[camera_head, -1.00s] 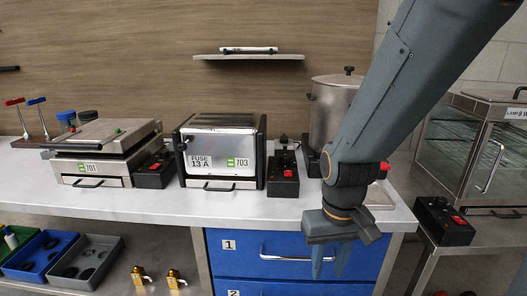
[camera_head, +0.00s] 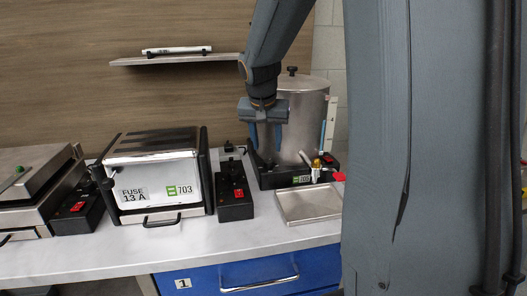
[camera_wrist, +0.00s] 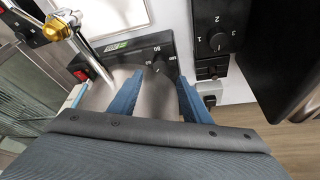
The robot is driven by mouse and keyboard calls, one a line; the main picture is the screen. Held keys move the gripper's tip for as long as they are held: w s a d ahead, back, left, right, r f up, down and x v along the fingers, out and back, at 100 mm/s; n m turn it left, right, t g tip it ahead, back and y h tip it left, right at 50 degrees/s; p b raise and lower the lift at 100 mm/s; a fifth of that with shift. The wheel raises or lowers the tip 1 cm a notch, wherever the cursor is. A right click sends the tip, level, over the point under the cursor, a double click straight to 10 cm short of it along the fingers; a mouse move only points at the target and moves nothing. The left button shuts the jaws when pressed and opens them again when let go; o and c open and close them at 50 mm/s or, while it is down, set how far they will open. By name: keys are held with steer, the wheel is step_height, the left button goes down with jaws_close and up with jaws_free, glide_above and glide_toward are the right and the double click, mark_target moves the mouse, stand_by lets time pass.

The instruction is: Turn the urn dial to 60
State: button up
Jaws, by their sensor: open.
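The urn (camera_head: 304,115) is a tall steel cylinder with a lidded top and a black base (camera_head: 272,180) at the back of the counter. Its dial (camera_wrist: 158,67) shows in the wrist view as a small dark knob on the black base panel, with printed numbers around it, one like 60. I cannot make out its pointer. My gripper (camera_head: 265,149) is open, fingers down, in front of the urn's left side. In the wrist view the dial appears between my two blue fingertips (camera_wrist: 159,77), with no visible contact. In the head view the dial is hidden.
A brass tap (camera_head: 319,163) stands at the urn's front above a steel drip tray (camera_head: 308,204). Left are a black control box (camera_head: 234,192) with a red switch and the steel appliance 703 (camera_head: 155,175). The wrist view shows a dial marked 1 to 3 (camera_wrist: 217,42) nearby.

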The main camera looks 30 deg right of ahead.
mark_target(268, 161)
steer(key=p+x, duration=0.1)
steer(key=x, duration=0.6)
steer(key=shift+f, duration=0.15)
steer(key=shift+c, duration=0.5)
steer(key=c, duration=0.9)
steer(key=shift+a+f+b, duration=0.1)
steer(key=shift+b, duration=0.55)
